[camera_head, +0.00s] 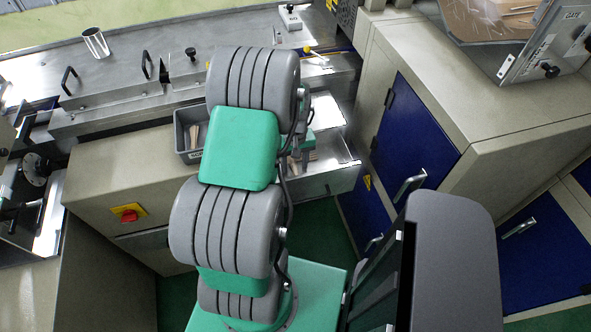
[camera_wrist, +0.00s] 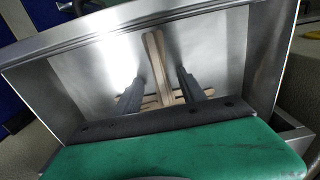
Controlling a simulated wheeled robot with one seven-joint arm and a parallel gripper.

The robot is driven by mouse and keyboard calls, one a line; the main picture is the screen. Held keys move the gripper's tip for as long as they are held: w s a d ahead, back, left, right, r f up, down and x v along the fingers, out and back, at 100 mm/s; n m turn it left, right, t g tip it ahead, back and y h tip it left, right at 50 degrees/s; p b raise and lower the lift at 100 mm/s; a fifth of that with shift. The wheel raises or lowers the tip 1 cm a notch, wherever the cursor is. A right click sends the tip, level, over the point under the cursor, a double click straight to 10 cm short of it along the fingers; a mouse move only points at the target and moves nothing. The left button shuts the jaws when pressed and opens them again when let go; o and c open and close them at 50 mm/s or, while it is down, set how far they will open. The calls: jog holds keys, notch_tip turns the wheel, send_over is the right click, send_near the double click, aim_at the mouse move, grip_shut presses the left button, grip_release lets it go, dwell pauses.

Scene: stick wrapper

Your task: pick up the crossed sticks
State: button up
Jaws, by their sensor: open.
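The crossed sticks (camera_wrist: 157,58) are light wooden sticks lying in a shiny metal tray (camera_wrist: 225,60) in the wrist view. My gripper (camera_wrist: 160,88) is open, with one dark finger on each side of the lengthwise stick. The gripper's body hides the near part of the sticks, and I cannot tell whether the fingers touch them. In the head view, some sticks (camera_head: 308,157) show beside my arm on the metal tray (camera_head: 330,178); my arm hides most of the gripper there.
A grey bin (camera_head: 183,150) with sticks in it stands left of my arm. A blue-doored cabinet (camera_head: 415,130) is on the right. The tray has raised metal walls around the sticks.

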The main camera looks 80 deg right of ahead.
jog(key=shift+c, duration=0.6)
grip_shut()
